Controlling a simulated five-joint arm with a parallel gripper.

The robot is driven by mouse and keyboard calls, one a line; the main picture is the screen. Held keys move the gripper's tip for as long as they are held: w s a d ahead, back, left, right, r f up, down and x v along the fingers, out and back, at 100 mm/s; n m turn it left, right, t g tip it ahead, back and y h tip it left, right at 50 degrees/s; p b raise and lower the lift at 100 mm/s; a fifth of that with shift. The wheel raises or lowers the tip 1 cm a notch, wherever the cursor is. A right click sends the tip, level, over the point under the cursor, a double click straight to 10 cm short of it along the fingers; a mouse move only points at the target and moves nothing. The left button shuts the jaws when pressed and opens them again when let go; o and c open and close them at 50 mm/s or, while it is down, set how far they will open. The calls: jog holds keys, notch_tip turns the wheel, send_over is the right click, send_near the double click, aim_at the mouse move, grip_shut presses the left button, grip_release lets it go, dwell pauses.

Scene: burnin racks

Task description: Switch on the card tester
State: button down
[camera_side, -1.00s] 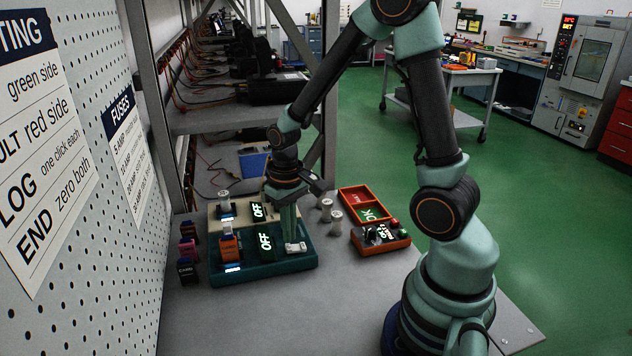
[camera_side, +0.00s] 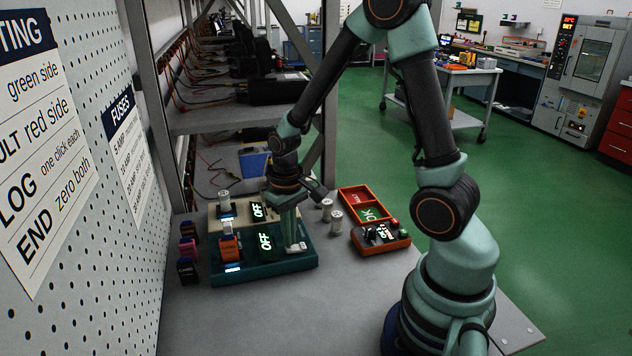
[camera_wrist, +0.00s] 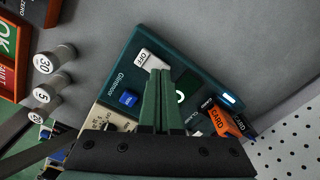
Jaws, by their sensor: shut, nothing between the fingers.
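The dark teal tester (camera_side: 285,268) lies on the bench with an orange card (camera_side: 230,248) standing in its left end. Its green display (camera_side: 265,243) reads OFF. Its white rocker switch (camera_side: 297,248) is at the right end; in the wrist view the rocker (camera_wrist: 150,60) is marked OFF. My gripper (camera_side: 291,243) is shut and empty, pointing down at the rocker. In the wrist view, my gripper's fingertips (camera_wrist: 160,72) are at the rocker's lower edge; I cannot tell whether they touch. They partly cover the display (camera_wrist: 182,97).
A beige tester (camera_side: 238,217) with a white cylinder stands right behind, also reading OFF. Numbered cylinders (camera_side: 336,218), an orange knob box (camera_side: 381,240) and a red-and-green tray (camera_side: 366,203) are to the right. Several small items (camera_side: 187,255) stand at left. The front bench is clear.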

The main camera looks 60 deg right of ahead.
jog(key=shift+f, duration=0.3)
jog(key=shift+r, duration=3.45)
jog(key=shift+r, duration=0.1)
jog(key=s+a+r+n+t, duration=0.1)
jog(key=s+a+r+t, duration=0.1)
jog(key=r, duration=0.4)
jog(key=s+a+r+n+t, duration=0.2)
jog(key=a+r+t, duration=0.1)
jog(key=r, duration=0.3)
jog(key=shift+s+a+r+t, duration=0.3)
jog(key=shift+a+r, duration=0.05)
jog(key=shift+a, duration=0.45)
